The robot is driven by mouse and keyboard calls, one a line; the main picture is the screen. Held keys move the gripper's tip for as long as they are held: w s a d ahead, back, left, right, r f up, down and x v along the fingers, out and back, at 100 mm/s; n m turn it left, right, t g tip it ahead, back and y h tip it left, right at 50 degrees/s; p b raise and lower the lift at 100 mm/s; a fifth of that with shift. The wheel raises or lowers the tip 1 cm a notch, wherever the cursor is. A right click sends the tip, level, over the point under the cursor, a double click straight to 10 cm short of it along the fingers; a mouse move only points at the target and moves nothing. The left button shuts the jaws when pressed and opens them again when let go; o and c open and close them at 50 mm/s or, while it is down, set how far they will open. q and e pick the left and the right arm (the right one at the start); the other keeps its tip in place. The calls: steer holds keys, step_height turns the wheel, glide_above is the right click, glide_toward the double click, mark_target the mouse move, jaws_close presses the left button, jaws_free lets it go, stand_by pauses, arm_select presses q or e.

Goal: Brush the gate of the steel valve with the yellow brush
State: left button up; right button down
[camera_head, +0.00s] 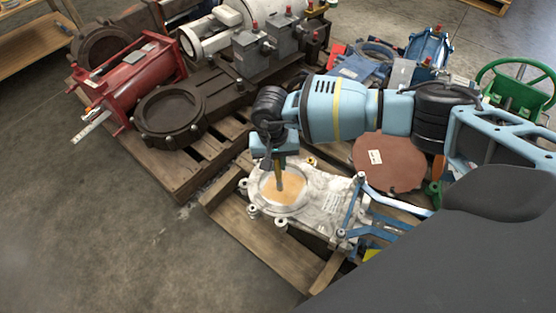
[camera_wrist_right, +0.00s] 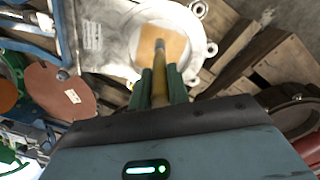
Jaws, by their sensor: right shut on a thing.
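The steel valve (camera_head: 325,204), pale grey-white, lies flat on a wooden pallet. Its round gate (camera_head: 268,198) sits inside a ring and carries a tan patch (camera_head: 293,193); the gate also shows in the right wrist view (camera_wrist_right: 136,42). My right gripper (camera_head: 277,155) is above the gate, shut on the yellow brush (camera_head: 279,172). In the right wrist view the brush's yellow-brown handle (camera_wrist_right: 159,85) is between my green fingertips (camera_wrist_right: 158,84). Its grey tip points down over the tan patch. I cannot tell whether the tip touches it. My left gripper is not in view.
A brown round plate (camera_head: 390,162) and a blue frame (camera_head: 355,205) are right of the valve. A dark ring-shaped valve (camera_head: 172,114) and a red valve (camera_head: 140,75) stand behind left. A green handwheel (camera_head: 515,80) is at far right. Floor at lower left (camera_head: 120,240) is clear.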

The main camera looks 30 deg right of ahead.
steer(key=shift+w+r+p, duration=0.1)
steer(key=shift+r+p, duration=0.65)
steer(key=shift+r, duration=0.75)
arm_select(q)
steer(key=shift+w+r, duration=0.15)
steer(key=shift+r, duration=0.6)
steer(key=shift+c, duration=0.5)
arm_select(e)
steer(key=s+r+n, duration=0.2)
steer(key=s+r, duration=0.5)
steer(key=r, duration=0.4)
steer(key=s+r+n, duration=0.3)
steer(key=s+r, duration=0.4)
steer(key=r, duration=0.4)
steer(key=shift+s, duration=0.1)
